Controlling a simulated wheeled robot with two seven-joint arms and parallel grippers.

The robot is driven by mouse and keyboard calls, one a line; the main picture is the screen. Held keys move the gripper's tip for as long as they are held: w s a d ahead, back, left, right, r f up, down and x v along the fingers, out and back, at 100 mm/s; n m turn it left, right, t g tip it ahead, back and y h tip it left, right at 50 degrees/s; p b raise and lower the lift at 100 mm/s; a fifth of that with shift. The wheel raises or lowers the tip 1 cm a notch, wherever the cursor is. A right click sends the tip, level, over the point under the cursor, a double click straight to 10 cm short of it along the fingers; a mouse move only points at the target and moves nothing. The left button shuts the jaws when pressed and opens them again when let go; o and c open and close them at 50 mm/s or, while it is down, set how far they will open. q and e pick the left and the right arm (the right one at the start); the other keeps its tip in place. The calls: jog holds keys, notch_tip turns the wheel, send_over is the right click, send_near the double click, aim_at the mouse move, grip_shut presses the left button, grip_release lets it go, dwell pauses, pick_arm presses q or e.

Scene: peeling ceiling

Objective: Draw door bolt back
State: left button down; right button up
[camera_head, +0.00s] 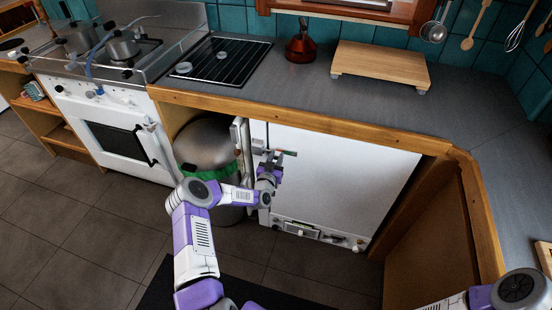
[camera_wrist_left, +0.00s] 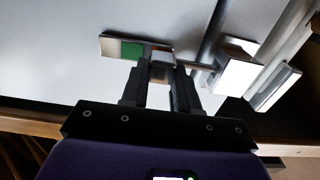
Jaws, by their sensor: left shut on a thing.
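The white door (camera_head: 340,170) stands upright below the counter. The bolt (camera_head: 287,153) is a small horizontal piece with a green mark near the door's upper left edge. In the left wrist view the bolt (camera_wrist_left: 125,48) shows its green patch and pale end. My left gripper (camera_head: 270,168) is at the bolt. In the left wrist view, the fingers of my left gripper (camera_wrist_left: 160,75) are closed around a small part of the bolt, which they mostly hide. My right gripper is not in view; only part of my right arm shows at the lower right.
White brackets (camera_wrist_left: 235,70) and a dark rod (camera_wrist_left: 210,35) are close beside the left fingers. A round metal bin (camera_head: 207,145) stands left of the door. The wooden counter edge (camera_head: 300,125) runs above it. A wooden board (camera_head: 380,65) lies on the counter.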

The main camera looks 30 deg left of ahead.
pick_arm(q)
jog(key=shift+w+d+r, duration=0.1)
jog(key=shift+w+d, duration=0.15)
jog(key=shift+d, duration=0.75)
jog(key=shift+w+d, duration=0.25)
jog(key=shift+d, duration=0.75)
jog(key=c, duration=1.1)
grip_release()
jog(key=shift+s, duration=0.1)
jog(key=p, duration=0.2)
send_near(289, 152)
jog(key=s, duration=0.2)
jog(key=shift+s+d, duration=0.1)
jog(key=shift+d, duration=0.1)
